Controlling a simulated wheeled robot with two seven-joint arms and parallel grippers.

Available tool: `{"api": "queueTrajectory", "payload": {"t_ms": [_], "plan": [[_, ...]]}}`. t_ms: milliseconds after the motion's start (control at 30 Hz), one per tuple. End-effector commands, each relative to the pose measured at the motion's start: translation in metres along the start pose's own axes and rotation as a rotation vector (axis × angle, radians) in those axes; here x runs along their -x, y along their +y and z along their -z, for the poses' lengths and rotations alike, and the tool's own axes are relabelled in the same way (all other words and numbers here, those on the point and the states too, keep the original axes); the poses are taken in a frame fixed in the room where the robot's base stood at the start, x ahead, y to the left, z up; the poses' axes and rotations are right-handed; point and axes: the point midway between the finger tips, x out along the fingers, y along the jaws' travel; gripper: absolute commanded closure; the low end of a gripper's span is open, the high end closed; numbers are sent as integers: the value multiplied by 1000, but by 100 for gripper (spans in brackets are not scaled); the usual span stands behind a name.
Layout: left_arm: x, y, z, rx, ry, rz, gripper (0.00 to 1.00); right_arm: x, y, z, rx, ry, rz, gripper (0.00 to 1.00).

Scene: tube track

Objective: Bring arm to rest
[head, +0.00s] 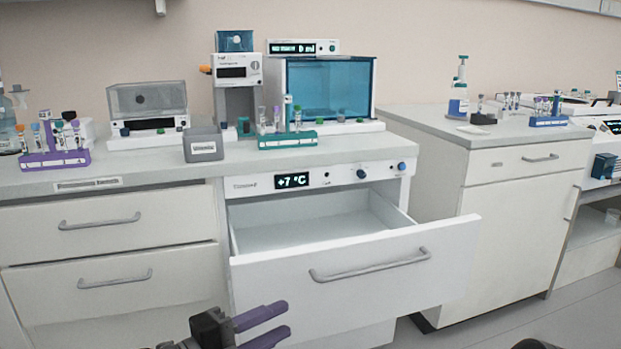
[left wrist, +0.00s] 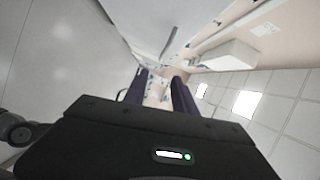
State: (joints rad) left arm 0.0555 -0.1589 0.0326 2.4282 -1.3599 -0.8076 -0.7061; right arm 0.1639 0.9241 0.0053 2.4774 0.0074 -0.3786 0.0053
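My left gripper (head: 268,325) is low in the head view, in front of the open cooled drawer (head: 370,275). Its two purple fingers are apart with nothing between them. In the left wrist view its dark fingers (left wrist: 162,95) also stand apart, with a gap and no object held. The gripper is clear of the drawer's front and handle (head: 370,266). A dark rounded shape at the bottom right edge of the head view is too cut off to tell. My right gripper does not show.
The open drawer juts out below the +7 °C display (head: 292,181). On the counter stand a purple tube rack (head: 55,160), a grey bin (head: 203,146), a teal tube rack (head: 287,139) and lab devices. A second cabinet (head: 510,220) stands at right. Free floor shows at lower right.

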Motion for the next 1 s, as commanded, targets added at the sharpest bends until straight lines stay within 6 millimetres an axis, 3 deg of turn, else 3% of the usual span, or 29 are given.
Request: {"api": "queueTrajectory", "payload": {"t_ms": [367,567,667,767,800,900,1000], "plan": [[-18,57,-38,357,-118,-44,68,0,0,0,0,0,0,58],[-25,119,-65,666,-240,-91,68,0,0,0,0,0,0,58],[-26,164,-76,859,-329,-124,68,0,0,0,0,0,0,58],[-21,223,-85,1096,-453,-168,68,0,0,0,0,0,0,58],[-17,253,-85,1206,-517,-191,68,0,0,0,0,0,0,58],[1,330,-78,1490,-708,-246,68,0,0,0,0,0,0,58],[24,393,-60,1718,-895,-289,68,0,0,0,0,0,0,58]]}}
